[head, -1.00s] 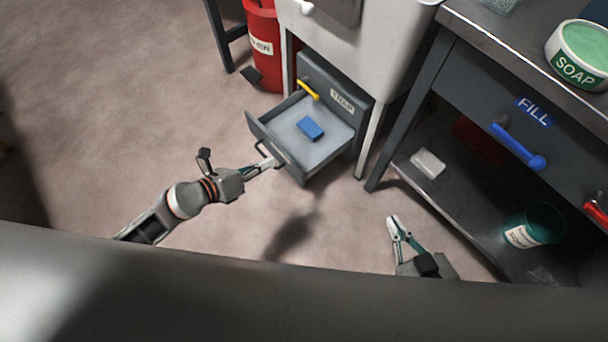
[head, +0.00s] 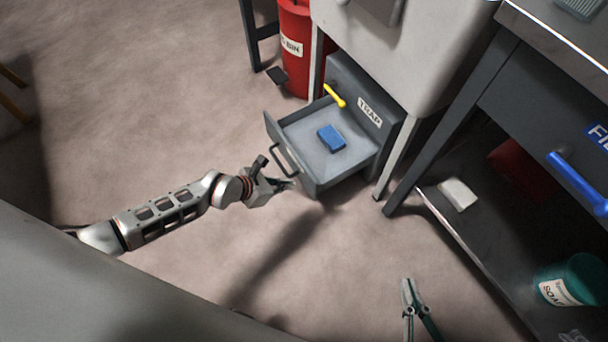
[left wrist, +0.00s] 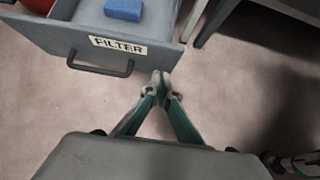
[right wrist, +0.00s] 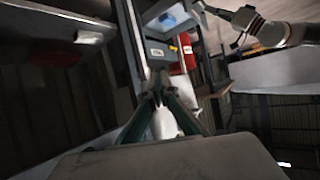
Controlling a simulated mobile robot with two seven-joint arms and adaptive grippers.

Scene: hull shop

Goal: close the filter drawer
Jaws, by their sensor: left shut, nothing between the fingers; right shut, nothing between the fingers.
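The filter drawer (head: 306,131) is pulled out of the low grey cabinet in the head view. Its front carries a FILTER label (left wrist: 118,46) and a dark bar handle (head: 284,160), which also shows in the left wrist view (left wrist: 100,70). A blue block (head: 331,138) lies in the drawer. My left gripper (head: 292,184) is shut and empty, close to the drawer front near the handle's lower end. In the left wrist view its tips (left wrist: 160,78) are right of the handle; contact is unclear. My right gripper (head: 407,283) is shut and empty over the floor, away from the drawer.
A TRAP panel (head: 370,113) and a yellow handle (head: 334,95) sit at the cabinet behind the drawer. A red bin (head: 296,50) stands behind. A bench at right has a blue handle (head: 580,182) and a lower shelf (head: 490,235). The floor at left is clear.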

